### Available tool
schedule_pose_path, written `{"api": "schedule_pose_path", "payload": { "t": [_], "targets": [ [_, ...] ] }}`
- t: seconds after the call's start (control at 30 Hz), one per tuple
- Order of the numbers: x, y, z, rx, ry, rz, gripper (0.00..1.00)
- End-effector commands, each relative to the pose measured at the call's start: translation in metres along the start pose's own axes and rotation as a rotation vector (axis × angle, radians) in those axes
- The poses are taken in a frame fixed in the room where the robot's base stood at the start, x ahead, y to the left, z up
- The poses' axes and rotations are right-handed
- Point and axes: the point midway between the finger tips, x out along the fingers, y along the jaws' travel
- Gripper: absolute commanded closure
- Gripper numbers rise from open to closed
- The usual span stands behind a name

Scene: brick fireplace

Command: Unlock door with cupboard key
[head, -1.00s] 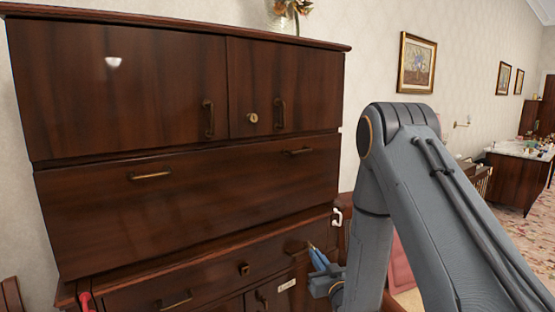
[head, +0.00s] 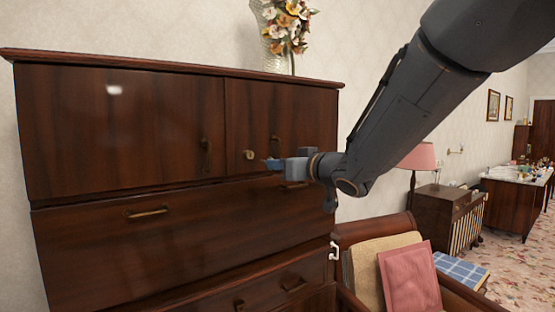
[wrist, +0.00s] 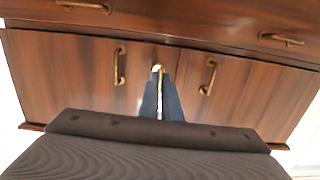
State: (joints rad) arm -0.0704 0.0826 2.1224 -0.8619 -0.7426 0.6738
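The dark wooden cupboard (head: 130,135) has two upper doors. A round brass lock (head: 249,155) sits on the right upper door (head: 300,115), left of that door's handle (head: 275,145). My gripper (head: 270,163), with blue fingers, is level with the lower part of this door, just right of the lock. In the wrist view the fingers (wrist: 161,98) are close together on a thin brass-coloured piece, which looks like the key (wrist: 161,76). Its tip points towards the doors between the two handles. Whether it touches the lock I cannot tell.
A vase of flowers (head: 283,35) stands on top of the cupboard. An armchair (head: 375,235) with a pink cushion (head: 410,277) is at the lower right, with a lamp (head: 418,158) behind it. A wide drawer (head: 130,235) lies below the doors.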

Motion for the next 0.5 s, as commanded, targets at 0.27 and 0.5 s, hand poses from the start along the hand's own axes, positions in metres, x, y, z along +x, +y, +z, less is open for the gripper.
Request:
{"api": "schedule_pose_path", "payload": {
  "t": [0.27, 0.5],
  "targets": [
    [-0.0055, -0.0023, -0.0118, 0.001, -0.003, 0.004, 1.00],
    [-0.0060, -0.0022, -0.0118, 0.001, -0.002, 0.004, 1.00]
  ]
}}
